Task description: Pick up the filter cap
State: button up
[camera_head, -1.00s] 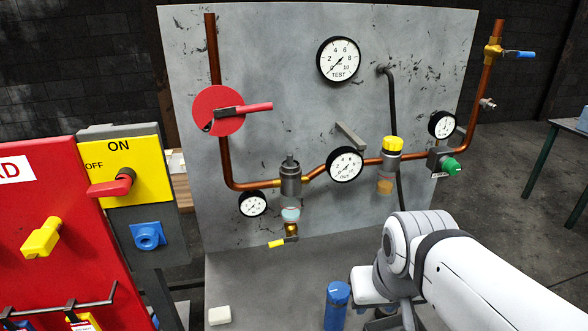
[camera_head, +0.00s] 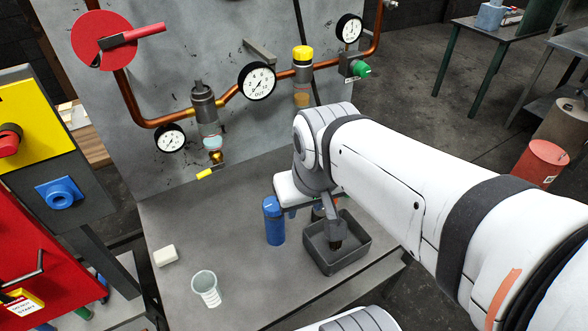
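I cannot pick out a filter cap for certain. A grey filter housing (camera_head: 203,97) with a clear bowl (camera_head: 211,136) under it hangs on the copper pipe. A grey open tray (camera_head: 359,257) stands on the bench, right of centre. My gripper (camera_head: 337,243) points down at the tray, its dark tips over or inside it. The tips are small and dark, so I cannot tell whether they are open or hold something. My white arm and wrist hide part of the bench behind the tray.
A blue cylinder (camera_head: 274,222) stands close left of the tray. A clear cup (camera_head: 206,288) and a white block (camera_head: 165,255) are on the bench at left. Bare bench (camera_head: 235,253) lies between cup and tray. Gauges and a yellow-capped unit (camera_head: 303,62) hang on the panel.

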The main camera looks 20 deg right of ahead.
aim_at(316, 216)
jog(key=u, duration=2.1)
jog(key=k, duration=1.4)
jog(key=z, duration=1.15)
jog(key=i, duration=1)
